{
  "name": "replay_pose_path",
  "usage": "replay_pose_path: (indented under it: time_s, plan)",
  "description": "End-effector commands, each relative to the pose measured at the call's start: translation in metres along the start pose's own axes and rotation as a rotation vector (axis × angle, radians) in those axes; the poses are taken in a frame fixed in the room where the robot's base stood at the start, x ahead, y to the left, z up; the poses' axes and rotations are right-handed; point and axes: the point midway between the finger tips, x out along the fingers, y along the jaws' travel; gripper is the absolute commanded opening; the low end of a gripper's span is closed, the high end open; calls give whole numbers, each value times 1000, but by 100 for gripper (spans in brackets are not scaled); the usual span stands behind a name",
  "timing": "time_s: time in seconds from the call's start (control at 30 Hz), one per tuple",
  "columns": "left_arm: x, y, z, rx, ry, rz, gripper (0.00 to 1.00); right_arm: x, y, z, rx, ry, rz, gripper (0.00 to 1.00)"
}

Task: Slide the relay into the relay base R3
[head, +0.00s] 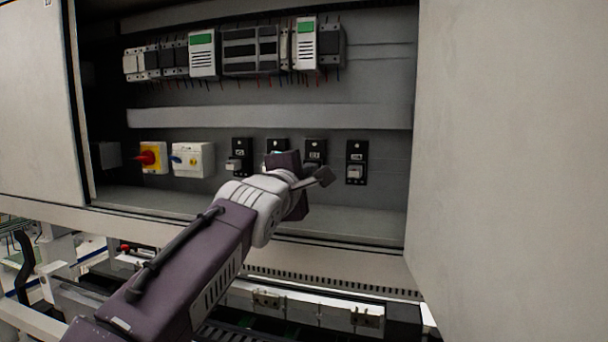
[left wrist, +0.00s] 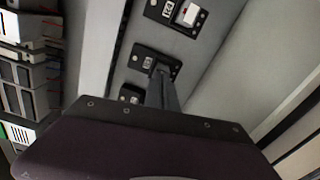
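The relay base R3 (head: 315,145) is the third of the dark bases on the cabinet's back panel in the head view. It also shows in the left wrist view (left wrist: 140,53), partly covered by my gripper. My left gripper (head: 318,180) is in front of and just below this base in the head view. In the left wrist view its grey finger (left wrist: 160,88) reaches toward the R3 base. I cannot make out a loose relay between the fingers, and the finger gap is hidden. My right gripper is in neither view.
The R4 base (head: 356,162) at right carries a pale relay (left wrist: 188,14). Another base (head: 240,155) is at left, beside a white switch box (head: 192,160) and a yellow-red switch (head: 152,158). A cabinet door (head: 510,150) stands at right; a ledge (head: 360,222) runs below.

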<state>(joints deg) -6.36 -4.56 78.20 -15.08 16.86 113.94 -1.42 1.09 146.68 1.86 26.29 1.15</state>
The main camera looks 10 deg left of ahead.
Motion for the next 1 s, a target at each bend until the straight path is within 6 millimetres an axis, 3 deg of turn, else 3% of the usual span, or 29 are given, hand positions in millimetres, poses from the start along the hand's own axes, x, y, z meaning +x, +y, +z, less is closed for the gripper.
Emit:
replay_pose_path:
  time_s: [0.27,0.47,0.8,1.0]
  plan:
    - [-26,-4,0,0,-1,2,0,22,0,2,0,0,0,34]
    - [-32,-2,0,0,0,0,0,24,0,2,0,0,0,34]
    - [-100,-6,0,-1,-3,3,0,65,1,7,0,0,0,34]
    - [-120,-4,0,0,-1,1,0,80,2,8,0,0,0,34]
